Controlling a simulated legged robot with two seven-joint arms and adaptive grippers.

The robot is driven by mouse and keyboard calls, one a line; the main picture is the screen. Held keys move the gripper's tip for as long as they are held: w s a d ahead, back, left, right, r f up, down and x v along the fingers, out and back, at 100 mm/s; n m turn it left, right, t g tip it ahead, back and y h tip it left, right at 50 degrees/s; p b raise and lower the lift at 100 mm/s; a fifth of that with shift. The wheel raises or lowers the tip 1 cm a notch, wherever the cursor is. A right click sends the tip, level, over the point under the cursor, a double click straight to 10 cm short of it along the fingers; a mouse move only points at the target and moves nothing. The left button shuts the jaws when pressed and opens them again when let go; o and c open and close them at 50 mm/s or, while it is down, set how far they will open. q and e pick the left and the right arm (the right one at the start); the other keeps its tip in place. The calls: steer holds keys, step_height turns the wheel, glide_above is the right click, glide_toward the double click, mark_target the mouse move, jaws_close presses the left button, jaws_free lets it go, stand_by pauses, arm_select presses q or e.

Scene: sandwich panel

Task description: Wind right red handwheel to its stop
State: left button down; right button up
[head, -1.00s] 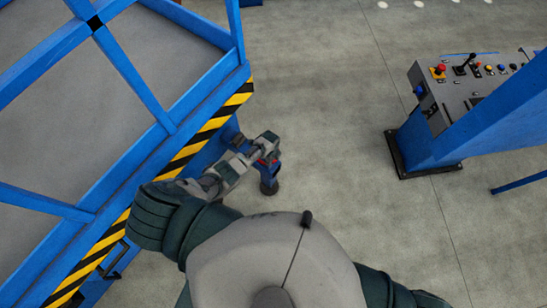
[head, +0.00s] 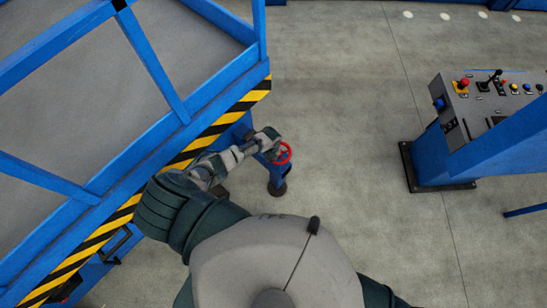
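One red handwheel (head: 284,153) shows in the head view, at the top of a short blue post (head: 277,175) on a dark round foot. Its left part is hidden behind my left gripper (head: 267,141). My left arm reaches up from the lower left, and its gripper is at the upper left side of the wheel. I cannot tell whether it touches the wheel or whether its fingers are open. My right arm shows only as a dark piece at the bottom edge; its gripper is out of view.
A blue platform with railings and a yellow-black striped edge (head: 228,115) fills the left, close beside my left arm. A blue control console (head: 455,130) with buttons and a lever stands at the right. The grey floor (head: 350,110) between them is clear.

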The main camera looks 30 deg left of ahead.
arm_select(q)
steer(key=shift+w+a+r+m, duration=0.15)
steer(key=shift+w+m, duration=0.2)
steer(key=shift+m, duration=0.15)
steer(key=c, duration=1)
jaws_free()
steer(key=shift+s, duration=0.1)
steer(key=shift+a, duration=0.1)
step_height(320, 180, up, 12)
steer(key=shift+f, duration=0.15)
